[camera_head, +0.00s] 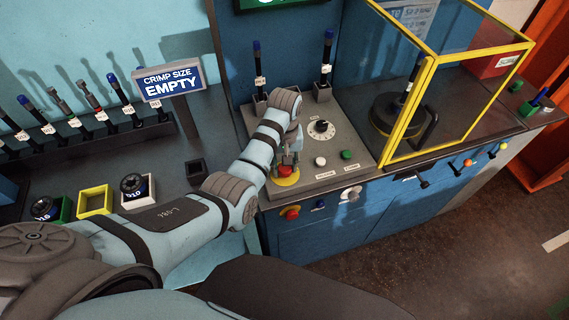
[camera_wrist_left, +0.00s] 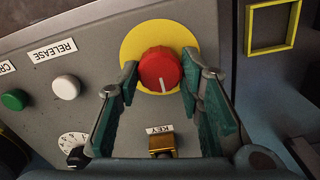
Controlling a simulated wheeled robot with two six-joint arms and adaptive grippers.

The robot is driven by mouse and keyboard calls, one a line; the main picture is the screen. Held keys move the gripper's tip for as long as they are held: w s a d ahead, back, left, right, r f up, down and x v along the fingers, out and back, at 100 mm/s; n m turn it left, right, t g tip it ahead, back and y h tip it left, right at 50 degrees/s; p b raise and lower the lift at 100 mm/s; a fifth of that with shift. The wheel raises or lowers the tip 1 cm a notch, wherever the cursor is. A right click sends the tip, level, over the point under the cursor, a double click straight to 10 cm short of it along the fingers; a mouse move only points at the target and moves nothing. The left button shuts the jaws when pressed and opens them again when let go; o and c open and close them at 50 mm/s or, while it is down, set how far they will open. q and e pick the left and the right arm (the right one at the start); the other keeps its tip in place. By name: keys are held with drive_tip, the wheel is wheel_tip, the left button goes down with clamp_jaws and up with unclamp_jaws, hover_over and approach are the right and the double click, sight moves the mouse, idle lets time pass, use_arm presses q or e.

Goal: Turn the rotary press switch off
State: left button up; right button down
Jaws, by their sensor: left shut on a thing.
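The red rotary knob (camera_head: 286,171) sits on a round yellow plate (camera_head: 287,181) on the grey control panel (camera_head: 335,162). It also shows in the left wrist view (camera_wrist_left: 159,70), with a white mark pointing down in the picture, towards the KEY label. My left gripper (camera_head: 287,160) reaches down over it. In the left wrist view my left gripper's fingertips (camera_wrist_left: 160,80) are on both sides of the knob, shut on it. I take this knob for the press switch; no label for it is readable. My right gripper is not in view.
Close by are a brass key switch (camera_wrist_left: 161,143), a white RELEASE button (camera_wrist_left: 66,88), a green button (camera_wrist_left: 14,99) and a dial (camera_head: 321,130). A yellow-framed clear guard (camera_head: 428,62) stands to the right. Hose fittings (camera_head: 90,97) stand in a rack at left.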

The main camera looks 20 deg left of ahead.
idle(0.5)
use_arm(q)
drive_tip(key=o, duration=1.2)
drive_tip(key=shift+c, duration=0.2)
wheel_tip(320, 180, up, 8)
drive_tip(key=shift+f, duration=0.2)
drive_tip(key=shift+f, duration=0.1)
